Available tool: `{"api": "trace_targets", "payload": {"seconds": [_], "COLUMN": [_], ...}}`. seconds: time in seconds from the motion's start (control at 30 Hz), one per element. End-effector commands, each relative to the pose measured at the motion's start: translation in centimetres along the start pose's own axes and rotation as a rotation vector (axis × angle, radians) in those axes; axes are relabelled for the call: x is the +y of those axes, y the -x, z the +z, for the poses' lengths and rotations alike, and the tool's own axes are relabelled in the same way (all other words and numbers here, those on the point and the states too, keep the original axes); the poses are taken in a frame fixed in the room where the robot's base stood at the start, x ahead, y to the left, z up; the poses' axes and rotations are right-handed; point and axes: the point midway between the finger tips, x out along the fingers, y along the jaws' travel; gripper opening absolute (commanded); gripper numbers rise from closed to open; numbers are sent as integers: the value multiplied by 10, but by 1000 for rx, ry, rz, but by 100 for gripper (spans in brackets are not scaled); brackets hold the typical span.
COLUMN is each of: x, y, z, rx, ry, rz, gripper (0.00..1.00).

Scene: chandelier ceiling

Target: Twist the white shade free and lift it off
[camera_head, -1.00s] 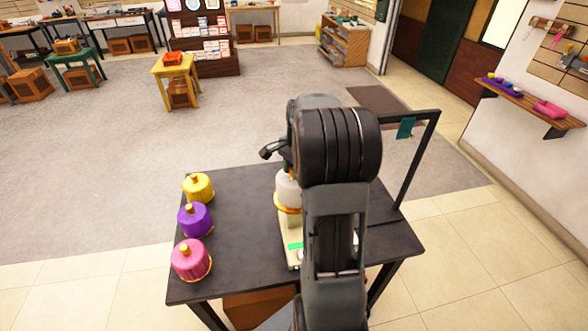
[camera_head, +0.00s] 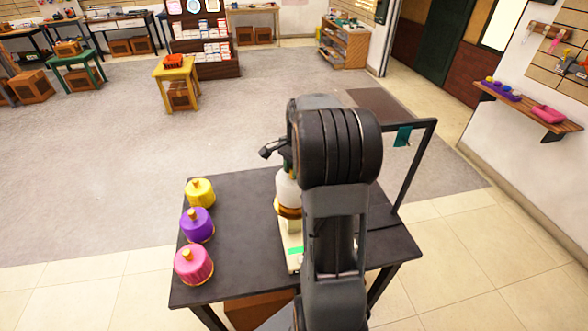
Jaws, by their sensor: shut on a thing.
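The white shade (camera_head: 287,190) stands upright above a gold ring (camera_head: 287,211) on a pale base board (camera_head: 292,252) on the dark table (camera_head: 245,225). My arm covers its right side. My gripper (camera_head: 286,165) is over the top of the shade and is shut on it; the fingertips are mostly hidden behind my arm. I cannot tell whether the shade has come away from the gold ring.
Yellow (camera_head: 200,192), purple (camera_head: 197,225) and pink (camera_head: 193,265) shades stand in a row on the table's left side. A dark frame (camera_head: 416,165) with a teal tag (camera_head: 403,136) rises at the right. The table between the row and the base is clear.

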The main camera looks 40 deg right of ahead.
Motion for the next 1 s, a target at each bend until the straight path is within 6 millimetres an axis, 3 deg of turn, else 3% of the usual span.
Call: {"api": "trace_targets", "payload": {"seconds": [0.57, 1.0], "x": [0, 0], "y": [6, 31], "z": [1, 4], "rx": [1, 1], "ry": [0, 0], "rz": [-1, -2], "gripper": [0, 0]}}
